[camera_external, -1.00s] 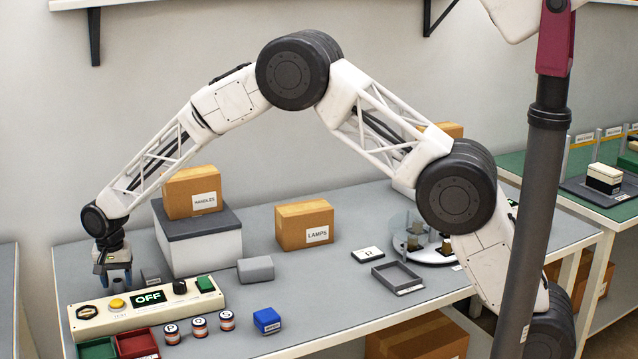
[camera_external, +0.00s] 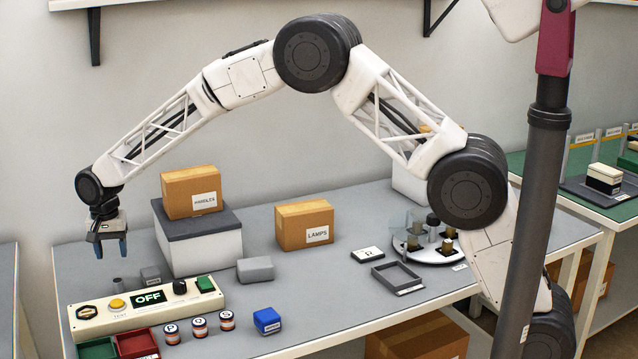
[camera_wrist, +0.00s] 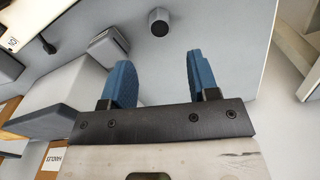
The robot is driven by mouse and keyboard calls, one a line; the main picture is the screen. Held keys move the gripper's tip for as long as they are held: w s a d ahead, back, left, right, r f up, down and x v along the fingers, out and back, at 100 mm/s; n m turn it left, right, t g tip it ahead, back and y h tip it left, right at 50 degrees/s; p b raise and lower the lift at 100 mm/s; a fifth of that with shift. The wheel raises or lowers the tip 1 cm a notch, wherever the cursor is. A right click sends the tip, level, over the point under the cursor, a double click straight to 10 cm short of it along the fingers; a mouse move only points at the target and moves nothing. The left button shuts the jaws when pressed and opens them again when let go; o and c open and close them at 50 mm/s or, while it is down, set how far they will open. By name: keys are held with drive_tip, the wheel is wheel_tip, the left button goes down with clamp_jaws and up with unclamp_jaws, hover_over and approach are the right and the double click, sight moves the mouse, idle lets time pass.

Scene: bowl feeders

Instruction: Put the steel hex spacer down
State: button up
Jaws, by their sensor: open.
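The steel hex spacer (camera_external: 118,284) is a small grey piece standing on the grey table behind the control panel. In the wrist view the spacer (camera_wrist: 160,21) is seen from above, beyond the fingertips and apart from them. My gripper (camera_external: 109,253) is open and empty, raised above the spacer. Its two blue fingers also show in the wrist view (camera_wrist: 156,65), with a wide gap between them.
A small grey labelled block (camera_external: 150,275) stands just right of the spacer. The control panel (camera_external: 95,326) with its OFF display lies in front. A white block with a dark top (camera_external: 205,252) carries a HANDLES box (camera_external: 185,205). Table left of the spacer is clear.

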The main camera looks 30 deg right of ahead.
drive_tip(key=shift+r, duration=1.95)
drive_tip(key=shift+d, duration=0.1)
